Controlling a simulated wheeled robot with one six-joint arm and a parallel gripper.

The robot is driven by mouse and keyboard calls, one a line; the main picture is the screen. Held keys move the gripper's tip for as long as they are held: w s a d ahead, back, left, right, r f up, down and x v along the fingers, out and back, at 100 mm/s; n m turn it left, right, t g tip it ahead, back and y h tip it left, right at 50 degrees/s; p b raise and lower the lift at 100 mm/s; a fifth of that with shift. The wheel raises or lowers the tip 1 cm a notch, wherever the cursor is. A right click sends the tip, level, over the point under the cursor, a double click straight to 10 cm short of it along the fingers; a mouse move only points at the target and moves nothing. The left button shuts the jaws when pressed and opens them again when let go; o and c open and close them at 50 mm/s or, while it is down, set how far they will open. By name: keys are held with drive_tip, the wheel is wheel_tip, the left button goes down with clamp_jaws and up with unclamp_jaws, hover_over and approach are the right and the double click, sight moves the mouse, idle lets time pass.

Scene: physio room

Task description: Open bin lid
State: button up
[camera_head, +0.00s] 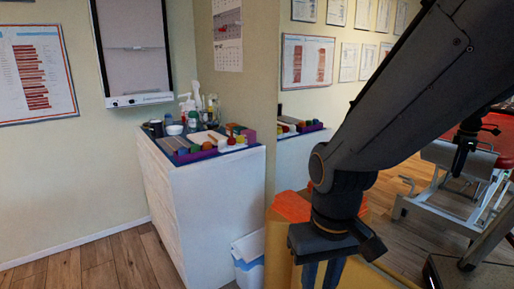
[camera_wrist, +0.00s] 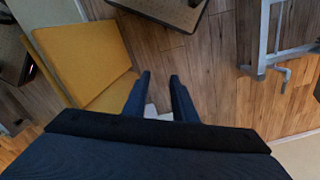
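A small bin (camera_head: 248,268), white on top and blue lower down, stands on the floor beside the white cabinet in the head view. Its pale top looks closed, but the picture's lower edge cuts the bin off. My gripper (camera_head: 322,274) points down to the right of the bin, apart from it in the picture, with its lower end cut off. In the wrist view my gripper (camera_wrist: 160,84) has two dark fingers spread with a gap between them. A small pale patch shows behind the finger bases; I cannot tell what it is.
A white cabinet (camera_head: 205,215) with bottles and coloured blocks on top stands left of the bin. A yellow piece of furniture (camera_wrist: 82,50) is close to my gripper. A metal-framed table (camera_head: 465,165) shows at right. Wooden floor (camera_head: 100,265) is clear at left.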

drive_tip(key=s+d+r+m+p, duration=0.1)
drive_tip(key=d+r+m+p, duration=0.1)
drive_tip(key=d+r+p, duration=0.5)
wheel_tip(320, 180, up, 2)
drive_tip(key=p, duration=0.3)
drive_tip(key=shift+s+d+p, duration=0.2)
drive_tip(key=shift+d+p, duration=0.05)
drive_tip(key=shift+p, duration=0.15)
drive_tip(key=shift+d, duration=0.15)
clamp_jaws()
